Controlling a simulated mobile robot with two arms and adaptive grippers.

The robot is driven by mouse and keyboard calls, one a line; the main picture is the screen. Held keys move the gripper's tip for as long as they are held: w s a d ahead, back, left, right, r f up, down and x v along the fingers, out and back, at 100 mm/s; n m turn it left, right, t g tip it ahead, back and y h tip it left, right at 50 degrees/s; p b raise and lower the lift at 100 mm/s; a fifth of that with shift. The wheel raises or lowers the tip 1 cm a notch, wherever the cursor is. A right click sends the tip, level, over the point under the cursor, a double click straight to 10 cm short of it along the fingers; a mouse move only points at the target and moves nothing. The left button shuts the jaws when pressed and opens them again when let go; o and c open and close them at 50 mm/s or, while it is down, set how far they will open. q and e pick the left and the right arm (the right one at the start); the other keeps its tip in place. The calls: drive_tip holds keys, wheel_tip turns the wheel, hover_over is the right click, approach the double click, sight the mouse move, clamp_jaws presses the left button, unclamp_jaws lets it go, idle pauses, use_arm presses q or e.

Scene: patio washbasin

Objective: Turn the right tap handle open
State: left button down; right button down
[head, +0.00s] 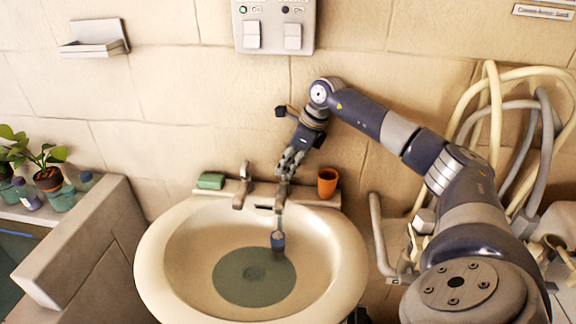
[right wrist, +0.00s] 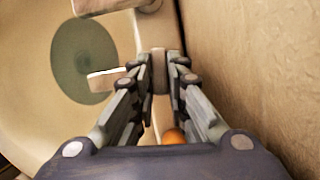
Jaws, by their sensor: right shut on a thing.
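The right tap (head: 279,204) stands on the back ledge of the cream washbasin (head: 151,252), to the right of the left tap (head: 241,200). My right gripper (head: 286,172) reaches down to its top from above. In the right wrist view the right gripper (right wrist: 161,72) is shut on the pale right tap handle (right wrist: 159,75), one finger on each side. The right tap's spout (right wrist: 106,80) points out over the basin there. In the head view the fingers hide most of the handle, so how far it is turned is unclear. My left gripper is not in view.
An orange cup (head: 327,183) stands close right of the right tap; green soap (head: 211,181) lies left. A small blue thing (head: 278,240) shows below the right spout, over a dark green patch (head: 245,280). Hoses (head: 497,110) hang at the right.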

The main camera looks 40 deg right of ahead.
drive_tip(key=c, duration=1.6)
unclamp_jaws()
drive_tip(key=v, duration=1.2)
drive_tip(key=shift+d, duration=0.1)
